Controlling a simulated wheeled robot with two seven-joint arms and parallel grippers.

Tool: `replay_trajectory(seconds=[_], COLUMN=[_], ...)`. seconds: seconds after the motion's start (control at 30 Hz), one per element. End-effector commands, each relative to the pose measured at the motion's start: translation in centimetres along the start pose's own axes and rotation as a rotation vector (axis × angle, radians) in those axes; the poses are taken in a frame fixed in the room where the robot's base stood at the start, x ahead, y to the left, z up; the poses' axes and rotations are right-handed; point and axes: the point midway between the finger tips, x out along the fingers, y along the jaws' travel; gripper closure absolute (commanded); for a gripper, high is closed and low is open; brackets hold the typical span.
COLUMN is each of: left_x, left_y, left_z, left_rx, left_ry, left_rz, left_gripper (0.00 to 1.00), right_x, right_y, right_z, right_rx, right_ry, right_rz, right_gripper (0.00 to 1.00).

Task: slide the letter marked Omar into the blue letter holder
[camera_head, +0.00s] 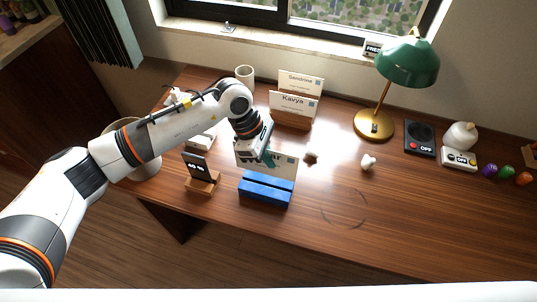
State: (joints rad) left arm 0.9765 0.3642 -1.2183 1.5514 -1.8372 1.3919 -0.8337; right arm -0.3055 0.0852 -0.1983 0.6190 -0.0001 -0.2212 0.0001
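The blue letter holder (264,191) stands near the front of the wooden desk, left of centre. A white letter (286,166) is upright at the holder, its lower edge meeting or just behind the blue block. I cannot tell how deep it sits. The gripper covers its middle, so no name can be read. My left gripper (267,157) reaches down from the left, with its fingers at the letter's upper part. Whether they are closed on it is not clear. My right gripper is not in view.
Letters marked Sandrine (301,82) and Kavya (293,105) stand in a brown holder (290,121) behind. A phone on a wooden stand (203,187) is close left of the blue holder. A green lamp (408,62) stands right. The front right desk is mostly clear.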

Motion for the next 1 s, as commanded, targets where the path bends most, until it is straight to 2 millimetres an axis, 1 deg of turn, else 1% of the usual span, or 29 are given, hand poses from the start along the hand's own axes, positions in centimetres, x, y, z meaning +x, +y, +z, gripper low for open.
replay_trajectory(seconds=[0.03,0.37,0.67,1.0], left_x=[0.5,2.3,4.0,5.8], left_y=[0.0,0.0,0.1,0.0], left_z=[0.2,0.9,1.6,2.4], left_rx=[0.0,0.002,0.001,0.003], left_ry=[0.0,0.0,0.0,0.0], left_rz=[0.001,0.001,0.002,0.001], left_gripper=[1.0,1.0,1.0,1.0], right_x=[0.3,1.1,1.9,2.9], right_y=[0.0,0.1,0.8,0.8], right_z=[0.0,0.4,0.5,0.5], right_rx=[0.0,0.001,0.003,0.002], right_ry=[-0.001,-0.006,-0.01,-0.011], right_rz=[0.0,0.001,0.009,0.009], right_gripper=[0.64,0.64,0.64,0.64])
